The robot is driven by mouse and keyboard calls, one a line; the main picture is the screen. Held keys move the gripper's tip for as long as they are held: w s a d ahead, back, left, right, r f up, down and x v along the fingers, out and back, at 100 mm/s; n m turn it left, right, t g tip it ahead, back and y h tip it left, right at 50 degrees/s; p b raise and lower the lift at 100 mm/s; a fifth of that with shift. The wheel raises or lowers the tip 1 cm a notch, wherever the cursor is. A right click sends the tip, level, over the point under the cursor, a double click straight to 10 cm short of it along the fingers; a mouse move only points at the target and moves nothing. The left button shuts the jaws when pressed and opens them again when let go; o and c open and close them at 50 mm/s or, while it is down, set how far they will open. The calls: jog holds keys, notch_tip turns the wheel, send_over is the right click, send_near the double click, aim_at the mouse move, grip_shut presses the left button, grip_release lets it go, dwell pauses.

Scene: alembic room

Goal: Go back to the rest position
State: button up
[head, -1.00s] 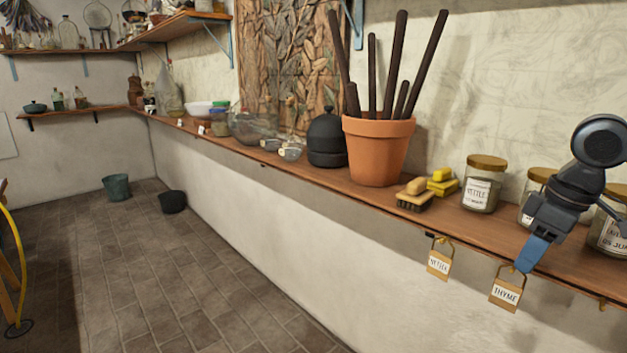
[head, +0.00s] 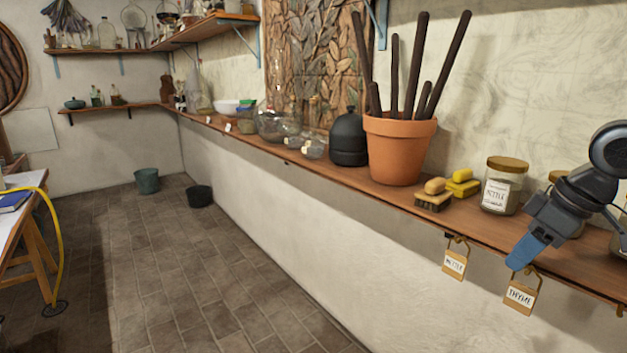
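My gripper (head: 523,253) is at the right of the head view, in front of the long shelf's edge, pointing down and to the left. Its blue fingertips look close together, but from this angle I cannot tell whether they are open or shut. The tag reading THYME (head: 520,296) hangs from a hook just below the fingertips. I cannot tell whether they touch it. A second tag (head: 454,262) hangs to its left. My arm partly hides the jars behind it.
The long wooden shelf (head: 400,204) carries a terracotta pot (head: 398,150) with dark sticks, brushes (head: 435,195), a black bottle (head: 348,140) and a labelled jar (head: 501,186). A table (head: 22,215) with a yellow hose stands left. Floor (head: 170,270) between is clear, with two buckets (head: 147,181) farther back.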

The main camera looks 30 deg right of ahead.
jog(key=w+a+r+m+t+y, duration=0.1)
jog(key=w+a+r+t+y, duration=0.1)
jog(key=w+a+r+t, duration=0.45)
jog(key=w+a+r+m+t+y, duration=0.1)
jog(key=w+a+t+y, duration=0.15)
jog(key=w+a, duration=0.75)
jog(key=w+a+r+t+y, duration=0.1)
jog(key=w+a+r+t, duration=0.4)
jog(key=a, duration=0.7)
jog(key=s+a+f+m+h, duration=0.4)
jog(key=s+f, duration=0.5)
jog(key=f, duration=0.1)
jog(key=s+a+f+m+h, duration=0.4)
jog(key=s+f, duration=0.5)
jog(key=s+d+f+n+g+y, duration=0.1)
jog(key=s+n, duration=0.3)
jog(key=s, duration=0.8)
jog(key=s+d+f+n+g, duration=0.1)
jog(key=s+f+n, duration=0.3)
jog(key=s, duration=0.8)
jog(key=shift+s+d+g+y, duration=0.15)
jog(key=shift+d+g+y, duration=0.2)
jog(key=shift+g, duration=0.35)
